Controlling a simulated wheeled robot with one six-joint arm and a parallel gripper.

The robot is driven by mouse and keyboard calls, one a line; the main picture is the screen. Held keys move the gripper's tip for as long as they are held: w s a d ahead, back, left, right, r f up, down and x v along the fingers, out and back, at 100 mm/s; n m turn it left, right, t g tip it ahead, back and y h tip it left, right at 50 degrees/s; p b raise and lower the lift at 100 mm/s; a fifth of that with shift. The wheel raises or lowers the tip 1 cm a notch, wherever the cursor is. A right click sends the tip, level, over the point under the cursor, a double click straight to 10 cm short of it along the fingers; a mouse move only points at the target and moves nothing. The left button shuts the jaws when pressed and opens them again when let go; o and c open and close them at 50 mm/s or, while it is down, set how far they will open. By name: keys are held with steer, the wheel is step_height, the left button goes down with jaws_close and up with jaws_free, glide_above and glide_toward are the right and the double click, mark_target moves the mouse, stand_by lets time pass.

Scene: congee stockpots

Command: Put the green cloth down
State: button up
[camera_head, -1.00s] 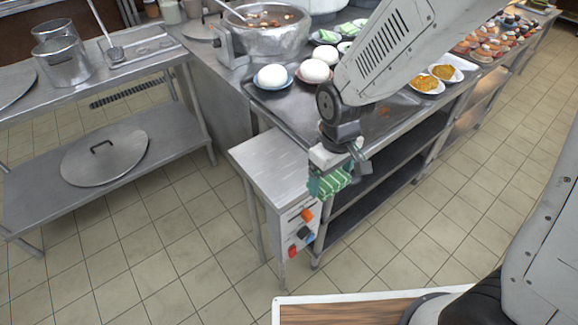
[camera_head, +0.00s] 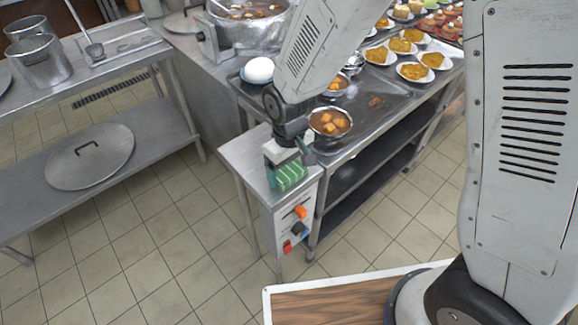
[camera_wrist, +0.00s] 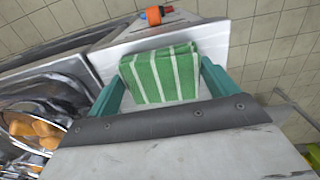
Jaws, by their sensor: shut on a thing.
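The green cloth (camera_head: 291,175) has white stripes and is folded. It also shows in the wrist view (camera_wrist: 163,74), between the two teal fingers of my gripper (camera_wrist: 163,80). In the head view my gripper (camera_head: 284,165) is shut on the cloth, over the front part of the small steel side table (camera_head: 245,157). In the wrist view the pale table top lies behind and below the cloth. I cannot tell whether the cloth touches it.
Orange, blue and red knobs (camera_head: 300,212) sit on the side table's front panel. A bowl of brown soup with cubes (camera_head: 330,122) stands on the steel counter right behind my gripper. A white bun (camera_head: 259,70) and plated food (camera_head: 415,71) are farther back. The side table's left part is bare.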

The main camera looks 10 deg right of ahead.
mark_target(289, 169)
steer(key=shift+f, duration=0.15)
steer(key=o, duration=0.8)
step_height(289, 169, up, 12)
steer(key=shift+r, duration=0.2)
steer(key=s+d+r+m, duration=0.3)
steer(key=s+d+r, duration=0.4)
steer(key=s+d, duration=0.2)
steer(key=s+d+r+m+t, duration=0.1)
steer(key=s+d+r+m, duration=0.2)
steer(key=s+d+r, duration=0.3)
steer(key=s+d, duration=0.4)
steer(key=d, duration=0.1)
steer(key=shift+s+d+r+m, duration=0.2)
steer(key=shift+d+r+m, duration=0.15)
steer(key=shift+r+m, duration=0.05)
